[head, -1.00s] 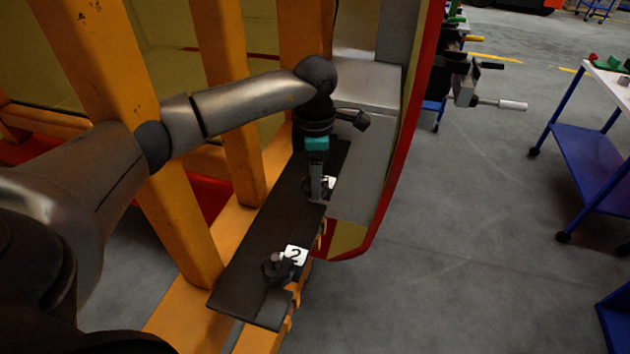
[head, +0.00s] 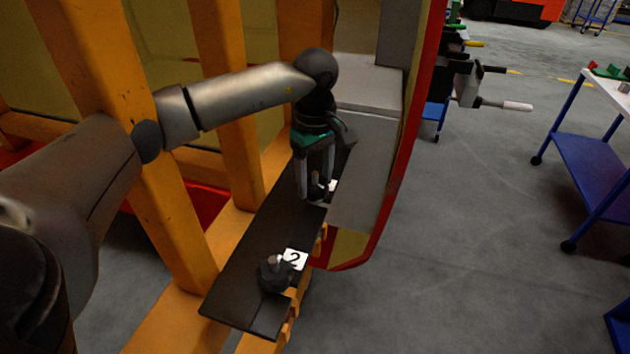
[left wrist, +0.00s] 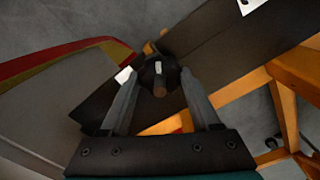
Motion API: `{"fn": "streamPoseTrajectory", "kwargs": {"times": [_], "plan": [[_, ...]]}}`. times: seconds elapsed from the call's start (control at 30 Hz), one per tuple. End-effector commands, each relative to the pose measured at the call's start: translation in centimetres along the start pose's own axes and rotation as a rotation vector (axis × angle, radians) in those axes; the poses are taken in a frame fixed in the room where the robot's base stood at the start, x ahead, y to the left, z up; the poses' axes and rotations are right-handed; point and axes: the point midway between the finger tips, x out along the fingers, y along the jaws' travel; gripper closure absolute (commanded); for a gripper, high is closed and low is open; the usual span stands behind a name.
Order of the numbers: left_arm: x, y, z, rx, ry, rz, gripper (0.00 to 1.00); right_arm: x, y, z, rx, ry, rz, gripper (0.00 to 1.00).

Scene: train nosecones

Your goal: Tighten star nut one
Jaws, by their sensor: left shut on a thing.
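Star nut one (head: 317,189) is a dark knob on a threaded stud, at the far part of a black plate (head: 246,261). In the left wrist view the nut (left wrist: 158,74) sits between the fingertips, stud end facing the camera. My left gripper (head: 315,190) points down over it, its two fingers on either side, shut on the nut. A white label beside it is partly hidden by a finger. A second dark star nut (head: 272,276) stands nearer on the same plate, beside a white label marked 2 (head: 295,259). My right gripper is not in view.
Orange beams (head: 172,190) stand close left of the plate, beside my left arm. A grey panel with a red edge (head: 392,175) rises at the right. Open grey floor and a blue cart (head: 590,165) lie further right.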

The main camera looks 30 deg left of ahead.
Motion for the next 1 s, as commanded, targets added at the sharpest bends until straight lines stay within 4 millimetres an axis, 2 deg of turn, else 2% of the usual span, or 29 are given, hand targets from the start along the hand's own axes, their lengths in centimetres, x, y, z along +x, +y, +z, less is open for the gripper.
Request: {"fn": "streamPoseTrajectory", "kwargs": {"times": [0.6, 1.0], "plan": [[-0.1, 0.1, 0.1, 0.568, -0.001, 0.004, 0.93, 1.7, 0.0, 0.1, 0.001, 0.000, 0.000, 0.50], [-0.1, 0.1, 0.1, 0.787, -0.001, 0.004, 0.93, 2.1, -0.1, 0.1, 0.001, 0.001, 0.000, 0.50]]}}
